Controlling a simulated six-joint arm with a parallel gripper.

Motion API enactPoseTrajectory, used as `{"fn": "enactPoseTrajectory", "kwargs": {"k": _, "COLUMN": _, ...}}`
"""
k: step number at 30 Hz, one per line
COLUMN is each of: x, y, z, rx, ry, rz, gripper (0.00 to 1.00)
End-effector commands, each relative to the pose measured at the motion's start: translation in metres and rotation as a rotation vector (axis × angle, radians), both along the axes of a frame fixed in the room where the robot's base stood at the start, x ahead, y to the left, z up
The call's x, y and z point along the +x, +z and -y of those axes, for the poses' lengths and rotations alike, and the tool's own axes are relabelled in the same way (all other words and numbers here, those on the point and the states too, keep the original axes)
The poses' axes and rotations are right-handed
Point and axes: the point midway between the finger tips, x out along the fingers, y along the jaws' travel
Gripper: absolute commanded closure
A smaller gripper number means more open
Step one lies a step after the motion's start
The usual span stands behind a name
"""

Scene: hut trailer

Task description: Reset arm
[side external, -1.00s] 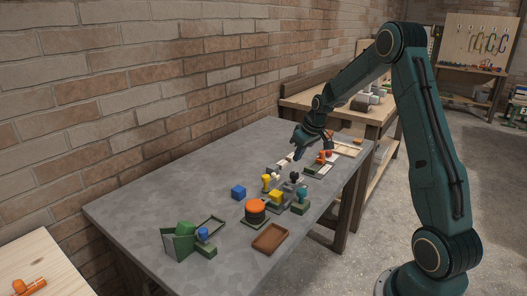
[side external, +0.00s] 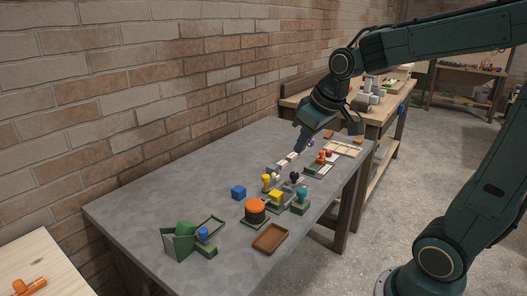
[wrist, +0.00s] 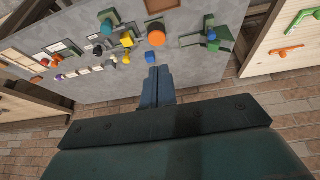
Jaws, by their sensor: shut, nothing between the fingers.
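My gripper (side external: 302,151) hangs above the far half of the grey table (side external: 160,205) in the side view, tilted down to the left. Its two fingers are pressed together with nothing between them.
An orange-topped round piece (side external: 255,207), yellow pieces (side external: 276,196), a teal knob (side external: 302,193) and a brown tray (side external: 270,238) crowd the table's right side. A green holder (side external: 179,241) stands at the near end. A brick wall (side external: 130,110) runs behind; the table's left side is clear.

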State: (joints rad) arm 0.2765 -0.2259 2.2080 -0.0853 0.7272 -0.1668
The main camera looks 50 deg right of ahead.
Motion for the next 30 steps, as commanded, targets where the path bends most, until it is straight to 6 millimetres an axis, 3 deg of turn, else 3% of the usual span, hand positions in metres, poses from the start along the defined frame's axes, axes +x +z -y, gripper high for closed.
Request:
{"fn": "enactPoseTrajectory", "kwargs": {"k": 9, "x": -0.067, "y": 0.012, "z": -0.044, "rx": 0.008, "ry": 0.026, "rz": 0.031, "gripper": 1.0}}
{"fn": "enactPoseTrajectory", "kwargs": {"k": 18, "x": -0.123, "y": 0.006, "z": -0.067, "rx": 0.026, "ry": 0.044, "rz": 0.055, "gripper": 1.0}}
{"fn": "enactPoseTrajectory", "kwargs": {"k": 24, "x": -0.14, "y": 0.001, "z": -0.072, "rx": 0.034, "ry": 0.049, "rz": 0.059, "gripper": 1.0}}
{"fn": "enactPoseTrajectory", "kwargs": {"k": 30, "x": -0.142, "y": 0.0, "z": -0.072, "rx": 0.036, "ry": 0.047, "rz": 0.059, "gripper": 1.0}}
